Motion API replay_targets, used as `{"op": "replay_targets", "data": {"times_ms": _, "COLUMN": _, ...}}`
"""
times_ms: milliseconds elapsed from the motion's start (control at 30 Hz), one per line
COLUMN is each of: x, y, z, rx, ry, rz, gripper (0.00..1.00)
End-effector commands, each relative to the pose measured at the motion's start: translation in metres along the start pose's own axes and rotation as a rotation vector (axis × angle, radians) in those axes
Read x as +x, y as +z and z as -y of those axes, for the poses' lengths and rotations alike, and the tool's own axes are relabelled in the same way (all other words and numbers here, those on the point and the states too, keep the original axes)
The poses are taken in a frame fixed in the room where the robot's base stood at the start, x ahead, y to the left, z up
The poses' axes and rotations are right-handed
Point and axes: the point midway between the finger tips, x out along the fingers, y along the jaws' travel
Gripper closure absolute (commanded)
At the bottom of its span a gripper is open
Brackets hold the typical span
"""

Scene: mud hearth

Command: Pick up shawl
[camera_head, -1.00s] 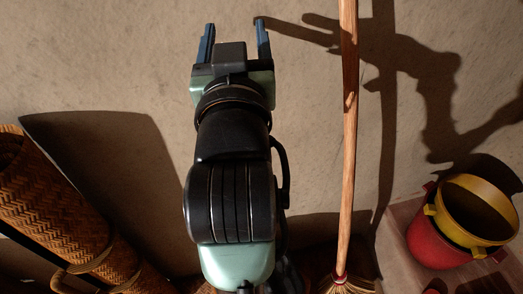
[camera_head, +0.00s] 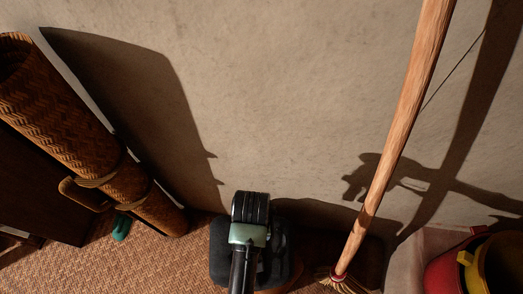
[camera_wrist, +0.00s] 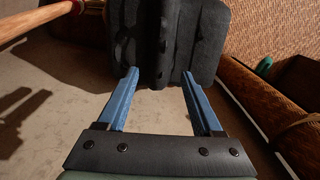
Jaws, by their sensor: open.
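I cannot make out a shawl in either view. My gripper (camera_wrist: 159,75) shows in the wrist view with its two blue fingers spread apart and nothing between them. In the head view my arm is at the bottom middle, and its gripper end does not show there. A small teal thing (camera_head: 122,227) lies on the woven floor mat below a woven roll; it also shows in the wrist view (camera_wrist: 263,66), too small to identify.
The woven roll (camera_head: 70,115) leans at the left. A long-handled broom (camera_head: 395,150) leans at the right. A red bucket (camera_head: 452,275) with a yellow vessel (camera_head: 478,265) is at the lower right corner. The woven mat (camera_head: 60,262) is mostly clear at the left.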

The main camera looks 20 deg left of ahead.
Motion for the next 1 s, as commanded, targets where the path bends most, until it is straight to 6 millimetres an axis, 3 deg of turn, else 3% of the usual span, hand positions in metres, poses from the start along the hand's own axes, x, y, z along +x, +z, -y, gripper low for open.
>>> {"op": "replay_targets", "data": {"times_ms": 33, "x": 0.016, "y": 0.001, "z": 0.0, "rx": 0.0, "ry": 0.0, "rz": 0.003, "gripper": 0.32}}
{"op": "replay_targets", "data": {"times_ms": 200, "x": 0.042, "y": 0.0, "z": 0.0, "rx": 0.001, "ry": 0.0, "rz": 0.0, "gripper": 0.32}}
{"op": "replay_targets", "data": {"times_ms": 467, "x": 0.056, "y": 0.001, "z": 0.0, "rx": 0.001, "ry": 0.0, "rz": -0.002, "gripper": 0.32}}
{"op": "replay_targets", "data": {"times_ms": 800, "x": 0.102, "y": 0.007, "z": 0.0, "rx": 0.001, "ry": 0.0, "rz": -0.002, "gripper": 0.32}}
{"op": "replay_targets", "data": {"times_ms": 1000, "x": 0.102, "y": 0.006, "z": 0.0, "rx": 0.002, "ry": 0.001, "rz": -0.004, "gripper": 0.32}}
